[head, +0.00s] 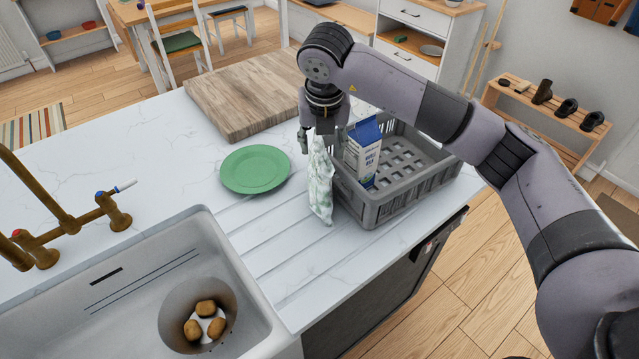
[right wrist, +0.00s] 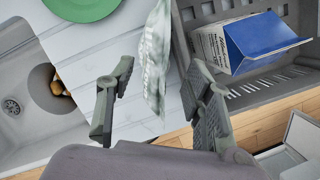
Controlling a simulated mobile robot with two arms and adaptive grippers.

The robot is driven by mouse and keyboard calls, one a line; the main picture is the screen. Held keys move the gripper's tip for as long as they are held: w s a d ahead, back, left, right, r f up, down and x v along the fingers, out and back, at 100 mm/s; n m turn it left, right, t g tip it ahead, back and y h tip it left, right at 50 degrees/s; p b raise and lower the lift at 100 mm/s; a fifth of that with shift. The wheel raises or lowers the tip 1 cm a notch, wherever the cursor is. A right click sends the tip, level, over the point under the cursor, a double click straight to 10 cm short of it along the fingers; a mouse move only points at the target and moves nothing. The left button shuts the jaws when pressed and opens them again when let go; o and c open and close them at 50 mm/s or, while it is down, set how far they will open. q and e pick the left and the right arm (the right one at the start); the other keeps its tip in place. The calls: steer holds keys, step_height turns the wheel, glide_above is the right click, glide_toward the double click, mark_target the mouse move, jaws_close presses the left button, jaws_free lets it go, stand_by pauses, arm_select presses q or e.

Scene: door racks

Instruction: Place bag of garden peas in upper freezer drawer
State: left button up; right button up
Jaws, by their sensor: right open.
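A pale green and white bag (head: 320,190), which I take to be the peas, stands upright on the white counter close beside the left wall of the grey crate. My right gripper (head: 318,138) is just above the bag, pointing down. In the right wrist view, the open fingers of my right gripper (right wrist: 160,72) lie either side of the bag (right wrist: 154,48), with gaps visible. Its top is partly hidden by the gripper in the head view. My left gripper is not in view. No freezer drawer can be made out.
The grey crate (head: 385,207) holds a blue and white milk carton (head: 363,155). A green plate (head: 255,169) and wooden board (head: 245,98) lie on the counter (head: 150,170). The sink (head: 125,290) holds several potatoes. A dark appliance front (head: 400,285) is below the counter edge.

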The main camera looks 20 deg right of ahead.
steer(key=shift+x, duration=1.35)
steer(key=shift+c, duration=0.3)
jaws_close()
steer(key=shift+r, duration=0.1)
